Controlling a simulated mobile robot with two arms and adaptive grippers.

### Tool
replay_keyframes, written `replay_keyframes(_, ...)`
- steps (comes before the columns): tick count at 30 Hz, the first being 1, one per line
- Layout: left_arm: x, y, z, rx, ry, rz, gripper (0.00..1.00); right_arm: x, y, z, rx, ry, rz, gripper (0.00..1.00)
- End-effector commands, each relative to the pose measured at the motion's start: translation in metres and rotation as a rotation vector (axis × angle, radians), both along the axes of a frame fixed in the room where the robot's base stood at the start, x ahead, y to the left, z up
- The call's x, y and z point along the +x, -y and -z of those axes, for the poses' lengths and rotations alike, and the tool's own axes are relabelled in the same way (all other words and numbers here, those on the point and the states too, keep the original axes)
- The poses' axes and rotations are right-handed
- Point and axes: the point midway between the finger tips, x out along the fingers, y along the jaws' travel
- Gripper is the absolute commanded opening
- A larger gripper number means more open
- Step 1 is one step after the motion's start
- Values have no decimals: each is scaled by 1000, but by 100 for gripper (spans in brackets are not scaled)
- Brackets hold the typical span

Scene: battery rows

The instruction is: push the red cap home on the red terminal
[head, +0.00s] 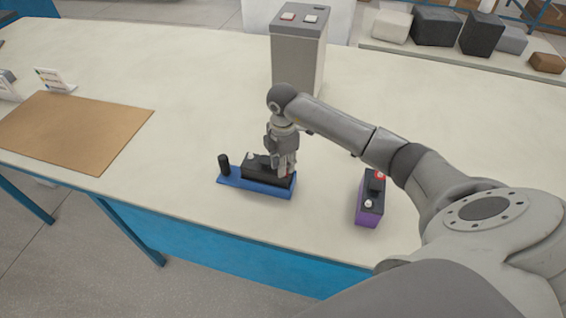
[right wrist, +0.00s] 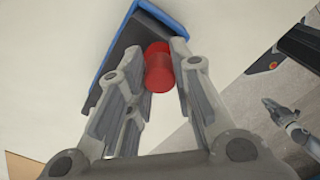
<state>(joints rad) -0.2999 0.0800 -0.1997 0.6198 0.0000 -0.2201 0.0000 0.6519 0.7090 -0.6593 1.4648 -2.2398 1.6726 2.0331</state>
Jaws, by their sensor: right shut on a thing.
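My right gripper (head: 286,172) points down over the right end of a black battery (head: 253,169), which lies in a blue tray (head: 231,182). In the right wrist view, the fingers are shut on a red cap (right wrist: 158,68), a red cylinder. In the head view the fingers hide the cap and the terminal under it, so I cannot tell how the cap sits on the red terminal. A white terminal (head: 249,156) shows at the battery's left end. What looks like my left gripper (right wrist: 282,112) appears small at the right of the right wrist view.
A black cylinder (head: 223,164) stands on the tray's left end. A purple battery (head: 368,211) with red and white terminals stands to the right, under my right arm. A grey box column (head: 298,55) stands behind. A brown board (head: 75,132) lies left. The front table edge is near.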

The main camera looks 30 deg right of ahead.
Motion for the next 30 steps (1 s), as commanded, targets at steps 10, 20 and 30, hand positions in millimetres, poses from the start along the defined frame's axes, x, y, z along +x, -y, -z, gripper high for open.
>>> replay_keyframes(10, 0, 0, 3, 0, 0, 0, 0, 0, 0, 4, 0, 0, 0, 12)
replay_keyframes(20, 0, 0, 6, 0, 0, 0, 0, 0, 0, 8, 0, -1, 0, 12)
replay_keyframes(30, 0, 0, 6, 0, 0, 0, 0, -1, 0, 10, 0, -2, 0, 12)
